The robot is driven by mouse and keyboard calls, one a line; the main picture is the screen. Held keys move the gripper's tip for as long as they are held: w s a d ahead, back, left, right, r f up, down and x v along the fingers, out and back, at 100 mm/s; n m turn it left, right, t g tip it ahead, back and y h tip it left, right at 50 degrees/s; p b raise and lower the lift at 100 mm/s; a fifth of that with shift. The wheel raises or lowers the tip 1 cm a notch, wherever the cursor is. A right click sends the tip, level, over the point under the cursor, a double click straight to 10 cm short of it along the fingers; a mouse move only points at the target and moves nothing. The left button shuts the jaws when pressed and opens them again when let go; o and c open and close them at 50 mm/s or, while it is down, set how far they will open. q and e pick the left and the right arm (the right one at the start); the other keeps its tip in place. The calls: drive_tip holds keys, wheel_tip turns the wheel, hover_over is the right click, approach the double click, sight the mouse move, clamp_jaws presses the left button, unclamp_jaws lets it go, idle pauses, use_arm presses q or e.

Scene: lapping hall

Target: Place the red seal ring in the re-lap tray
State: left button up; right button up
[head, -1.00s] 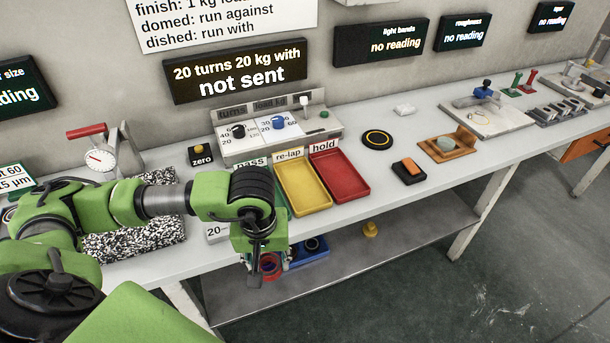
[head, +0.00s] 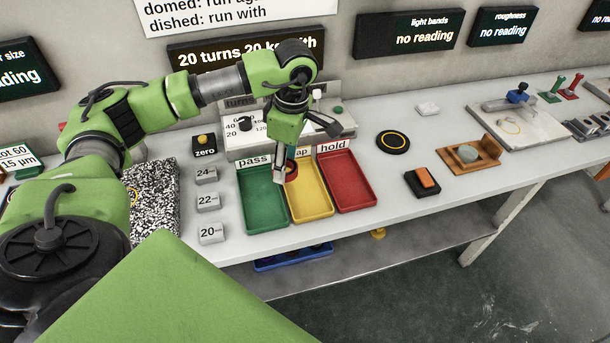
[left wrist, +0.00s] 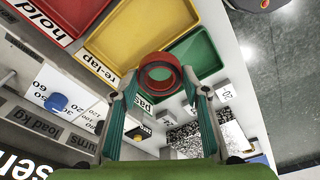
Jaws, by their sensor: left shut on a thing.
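The red seal ring (left wrist: 160,74) is between the fingertips of my left gripper (left wrist: 158,92) in the left wrist view. In the head view the ring (head: 291,171) shows at the lower end of my left gripper (head: 290,160), at the back of the yellow and green trays. My left gripper is shut on it. The yellow re-lap tray (head: 315,205) lies between the green pass tray (head: 264,215) and the red hold tray (head: 350,185). In the wrist view the ring overlaps the border of the yellow tray (left wrist: 130,35) and green tray (left wrist: 195,58). My right gripper is not in view.
A control panel (head: 345,120) with knobs stands behind the trays. Blocks marked 20 (head: 211,233), 22 and 24 stand left of them. A black disc (head: 392,142) and an orange-topped black block (head: 424,182) lie to the right. A blue bin (head: 290,258) is on the lower shelf.

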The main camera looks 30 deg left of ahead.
use_arm(q)
hover_over(303, 189)
wheel_tip(303, 189, down, 6)
drive_tip(key=shift+s+d+r+p, duration=0.1)
drive_tip(key=shift+r+p, duration=0.15)
drive_tip(key=shift+p, duration=0.2)
wheel_tip(303, 189, down, 3)
drive_tip(key=shift+d+p, duration=0.15)
drive_tip(key=shift+p, duration=0.6)
drive_tip(key=shift+w+f, duration=0.2)
drive_tip(key=shift+f, duration=0.05)
drive_tip(key=shift+f, duration=0.1)
drive_tip(key=o, duration=0.7)
drive_tip(key=shift+f, duration=0.1)
drive_tip(key=o, duration=0.4)
